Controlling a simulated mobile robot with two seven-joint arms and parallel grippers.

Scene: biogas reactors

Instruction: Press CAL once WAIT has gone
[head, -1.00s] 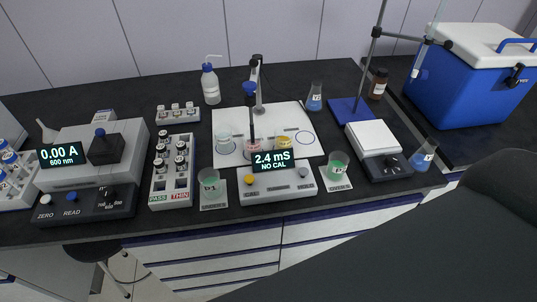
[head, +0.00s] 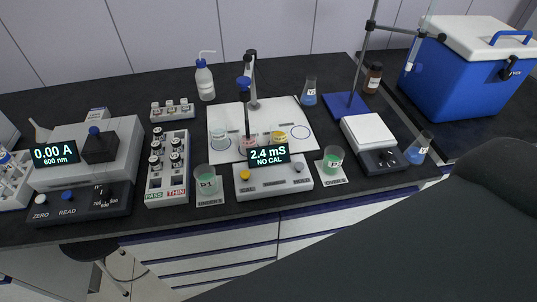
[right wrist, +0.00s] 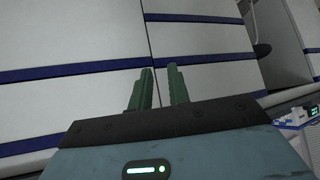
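The conductivity meter (head: 273,184) stands at the front middle of the bench. Its display (head: 268,154) reads "2.4 mS" with "NO CAL" below; no WAIT shows. A yellow button (head: 244,174) is at its left end and a grey button (head: 299,167) at its right; their labels are too small to read. The blue-topped probe (head: 244,84) hangs from a stand and dips into a beaker with pinkish liquid (head: 248,146). My right gripper (right wrist: 159,70) is open and empty, in front of the drawer fronts in the right wrist view. My left gripper is out of view.
A photometer (head: 85,163) and vial rack (head: 167,170) stand left. A balance (head: 369,133), flask (head: 418,148) and blue cooler (head: 465,75) stand right. My dark arm covers the lower right.

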